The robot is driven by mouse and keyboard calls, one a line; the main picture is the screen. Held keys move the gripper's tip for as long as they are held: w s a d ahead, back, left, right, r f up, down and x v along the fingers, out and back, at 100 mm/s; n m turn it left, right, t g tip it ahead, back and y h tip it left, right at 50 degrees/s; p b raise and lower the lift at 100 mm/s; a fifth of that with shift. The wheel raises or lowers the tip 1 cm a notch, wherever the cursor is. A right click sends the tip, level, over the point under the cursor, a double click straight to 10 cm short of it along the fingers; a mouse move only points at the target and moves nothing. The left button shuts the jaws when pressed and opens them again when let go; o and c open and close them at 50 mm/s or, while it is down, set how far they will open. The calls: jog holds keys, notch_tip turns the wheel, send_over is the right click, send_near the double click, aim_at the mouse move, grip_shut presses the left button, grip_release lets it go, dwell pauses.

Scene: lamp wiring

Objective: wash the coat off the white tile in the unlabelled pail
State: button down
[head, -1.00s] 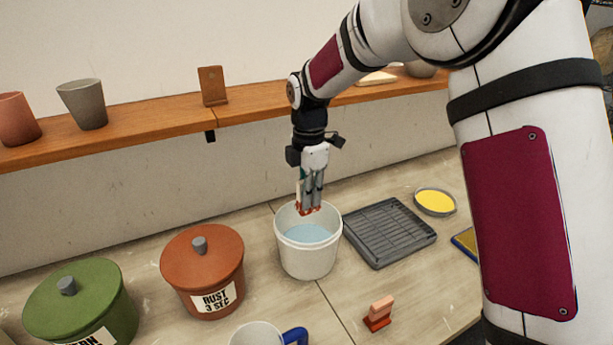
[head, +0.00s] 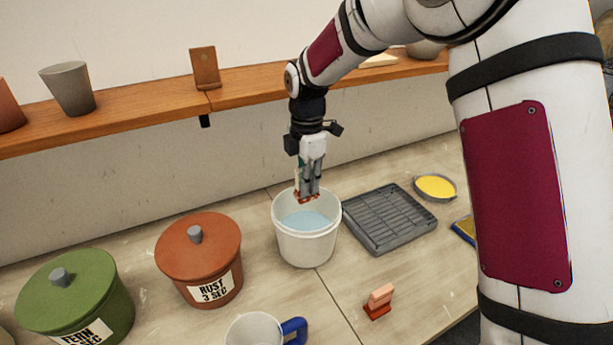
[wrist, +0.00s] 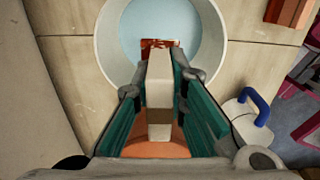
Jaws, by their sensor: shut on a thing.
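My gripper (head: 309,188) points down over the unlabelled white pail (head: 306,250), which holds pale blue water (head: 305,221). It is shut on the white tile (wrist: 160,88), which shows edge-on between the fingers in the wrist view. The tile's lower end carries a rust-red coat (head: 307,198), which also shows in the wrist view (wrist: 155,45). That end is at the pail's mouth; I cannot tell whether it touches the water. The fingers hide part of the tile. In the wrist view the pail's rim (wrist: 101,45) surrounds the water beyond the tile.
A lidded rust pot (head: 207,250) and a green pot (head: 75,295) stand left of the pail. A grey ribbed rack (head: 390,220) and a yellow dish (head: 435,188) are right. A blue-handled mug (head: 255,330) and a stamp-like block (head: 378,300) are in front. A shelf (head: 150,115) runs behind.

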jog(key=shift+f+b, duration=2.3)
jog(key=shift+f, duration=6)
jog(key=shift+r+p, duration=2)
jog(key=shift+r, duration=6.25)
